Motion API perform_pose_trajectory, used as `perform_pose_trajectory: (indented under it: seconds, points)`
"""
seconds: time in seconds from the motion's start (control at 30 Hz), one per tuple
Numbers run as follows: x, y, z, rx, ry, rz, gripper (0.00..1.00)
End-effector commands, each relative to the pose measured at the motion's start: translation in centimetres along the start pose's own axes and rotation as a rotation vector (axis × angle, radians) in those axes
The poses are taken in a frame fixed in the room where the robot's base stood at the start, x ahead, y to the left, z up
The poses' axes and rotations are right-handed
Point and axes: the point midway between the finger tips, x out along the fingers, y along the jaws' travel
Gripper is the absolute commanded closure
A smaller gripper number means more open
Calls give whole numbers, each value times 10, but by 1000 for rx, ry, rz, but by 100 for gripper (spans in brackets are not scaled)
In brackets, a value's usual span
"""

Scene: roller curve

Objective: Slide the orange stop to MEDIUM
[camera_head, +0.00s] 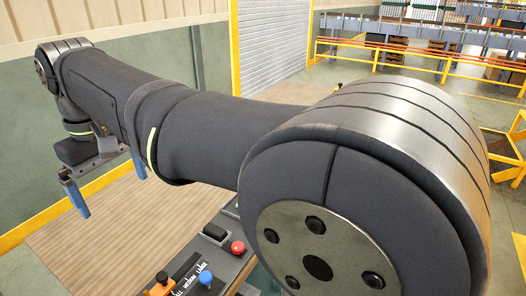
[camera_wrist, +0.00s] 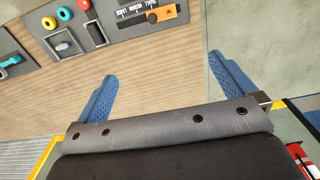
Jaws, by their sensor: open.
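The orange stop (camera_wrist: 165,13) sits on a slider strip at the top of the wrist view. A small dark knob shows on its left side. The scale (camera_wrist: 134,11) reads upside down there, and the stop is at its right end, by SMALL. In the head view the orange stop (camera_head: 160,286) is at the lower edge, beside the scale's SMALL end. My gripper (camera_wrist: 166,88) is open and empty, its two blue fingers wide apart, and is apart from the stop. In the head view my gripper (camera_head: 107,186) hangs at the left, away from the panel.
The panel (camera_wrist: 115,50) also carries a red button (camera_head: 238,247), a blue knob (camera_head: 205,278), a black rocker (camera_head: 215,232) and, in the wrist view, a yellow button (camera_wrist: 64,13) and a lever switch (camera_wrist: 62,45).

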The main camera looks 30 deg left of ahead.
Motion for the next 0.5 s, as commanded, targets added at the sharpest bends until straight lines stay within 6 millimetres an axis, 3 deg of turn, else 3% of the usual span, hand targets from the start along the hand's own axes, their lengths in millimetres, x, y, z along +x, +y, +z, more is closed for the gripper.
perform_pose_trajectory:
  seconds: [0.1, 0.37, 0.5]
  points:
    - [0, 0, 0, 0, 0, 0, 2]
    - [0, 0, 0, 0, 0, 0, 53]
    - [10, 5, -5, 48, -23, -14, 53]
